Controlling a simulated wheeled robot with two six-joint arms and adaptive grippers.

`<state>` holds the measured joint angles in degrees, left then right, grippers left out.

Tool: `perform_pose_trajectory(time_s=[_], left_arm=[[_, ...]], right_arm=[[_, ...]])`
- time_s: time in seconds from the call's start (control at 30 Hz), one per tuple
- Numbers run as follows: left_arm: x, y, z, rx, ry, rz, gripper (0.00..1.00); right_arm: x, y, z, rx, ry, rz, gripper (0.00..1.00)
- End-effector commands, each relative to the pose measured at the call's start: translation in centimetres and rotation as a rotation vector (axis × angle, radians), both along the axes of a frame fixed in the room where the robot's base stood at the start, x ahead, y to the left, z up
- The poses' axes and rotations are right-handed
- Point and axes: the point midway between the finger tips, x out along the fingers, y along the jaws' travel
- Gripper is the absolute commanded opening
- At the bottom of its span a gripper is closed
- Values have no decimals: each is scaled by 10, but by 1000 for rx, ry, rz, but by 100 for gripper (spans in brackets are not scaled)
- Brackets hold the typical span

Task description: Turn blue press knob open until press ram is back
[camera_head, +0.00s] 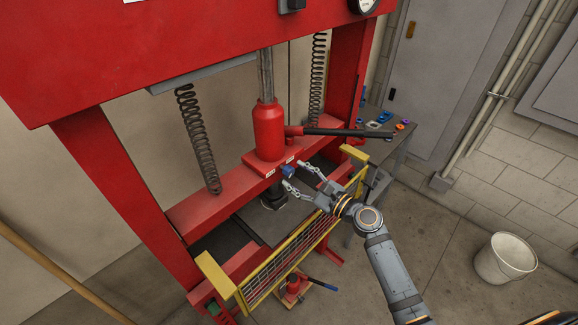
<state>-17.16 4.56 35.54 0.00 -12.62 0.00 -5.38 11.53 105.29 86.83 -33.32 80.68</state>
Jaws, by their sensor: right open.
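The red press stands in the middle of the head view, with its red bottle jack (268,130) on the crossbeam between two coil springs. The small blue knob (288,170) sits low on the jack's base. The dark press ram (272,198) shows below the crossbeam. My right gripper (294,176) is open, with one fingertip on either side of the blue knob. I cannot tell whether the fingers touch it. My left gripper is not in view.
A black pump handle (335,132) sticks out to the right above my right gripper. A yellow guard (290,262) crosses the front of the press. A bench (392,140) with small parts stands behind right. A white bucket (504,258) is on the floor at right.

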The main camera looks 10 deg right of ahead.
Motion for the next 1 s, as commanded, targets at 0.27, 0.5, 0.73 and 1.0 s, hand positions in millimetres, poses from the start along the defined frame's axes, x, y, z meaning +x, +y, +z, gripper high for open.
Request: perform_pose_trajectory(time_s=[0.27,0.5,0.73,1.0], left_arm=[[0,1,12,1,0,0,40],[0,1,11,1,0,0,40],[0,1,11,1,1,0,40],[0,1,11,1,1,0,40]], right_arm=[[27,20,1,0,0,1,54],[28,21,0,-2,0,2,54],[28,20,0,-2,0,2,29],[28,20,0,-2,0,2,0]])
